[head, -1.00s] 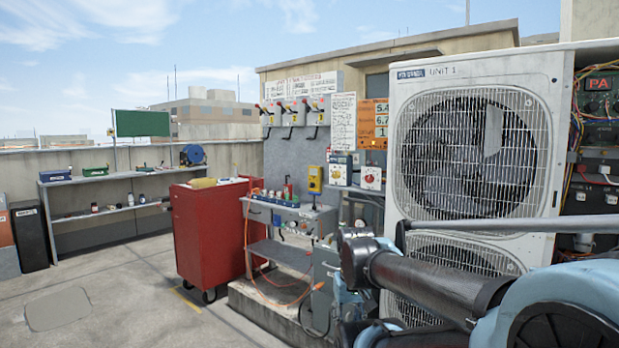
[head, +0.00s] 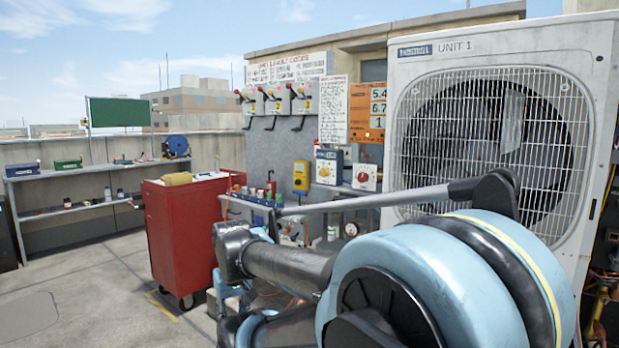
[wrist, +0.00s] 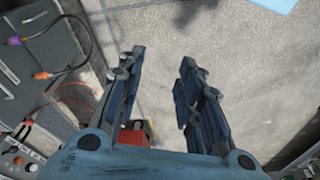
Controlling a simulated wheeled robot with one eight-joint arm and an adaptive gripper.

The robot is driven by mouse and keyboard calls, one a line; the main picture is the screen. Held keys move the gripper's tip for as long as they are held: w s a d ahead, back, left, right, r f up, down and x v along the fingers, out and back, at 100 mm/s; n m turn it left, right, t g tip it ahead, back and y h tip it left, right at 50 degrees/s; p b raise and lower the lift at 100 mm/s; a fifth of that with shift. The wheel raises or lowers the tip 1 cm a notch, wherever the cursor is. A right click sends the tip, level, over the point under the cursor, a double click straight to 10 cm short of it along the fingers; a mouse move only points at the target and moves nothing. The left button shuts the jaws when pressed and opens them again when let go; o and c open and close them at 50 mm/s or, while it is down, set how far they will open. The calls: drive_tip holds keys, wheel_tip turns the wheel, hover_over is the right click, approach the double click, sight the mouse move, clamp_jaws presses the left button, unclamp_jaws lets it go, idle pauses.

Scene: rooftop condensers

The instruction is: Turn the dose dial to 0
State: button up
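Two small boxes with dials stand side by side left of the condenser in the head view. One is a blue and white box with a yellow dial (head: 325,171); the other is a white box with a red dial (head: 364,178). Their lettering is too small to read, so I cannot tell which is the dose dial or where either points. My gripper (wrist: 160,65) is open and empty in the wrist view, with its fingers apart over concrete floor. It touches neither dial. In the head view my arm hides most of the gripper.
The large condenser (head: 410,150) stands right of the boxes. A red cabinet (head: 185,235) stands left of them, beside a bench with a yellow meter (head: 301,177). Several red-handled switches (head: 276,98) hang on the grey panel behind. Open floor (head: 90,290) lies at the left.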

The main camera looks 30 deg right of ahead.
drive_tip(key=shift+o, duration=1.4)
drive_tip(key=shift+w, duration=0.1)
drive_tip(key=shift+o, duration=1.1)
drive_tip(key=shift+d+r, duration=0.55)
drive_tip(key=shift+r, duration=0.05)
drive_tip(key=m+t+h, duration=0.5)
drive_tip(key=m+h, duration=0.7)
drive_tip(key=h, duration=0.5)
approach(322, 174)
drive_tip(key=x, duration=0.8)
drive_tip(key=shift+d, duration=0.35)
drive_tip(key=shift+c, duration=0.5)
drive_tip(key=shift+r, duration=0.1)
drive_tip(key=c, duration=1)
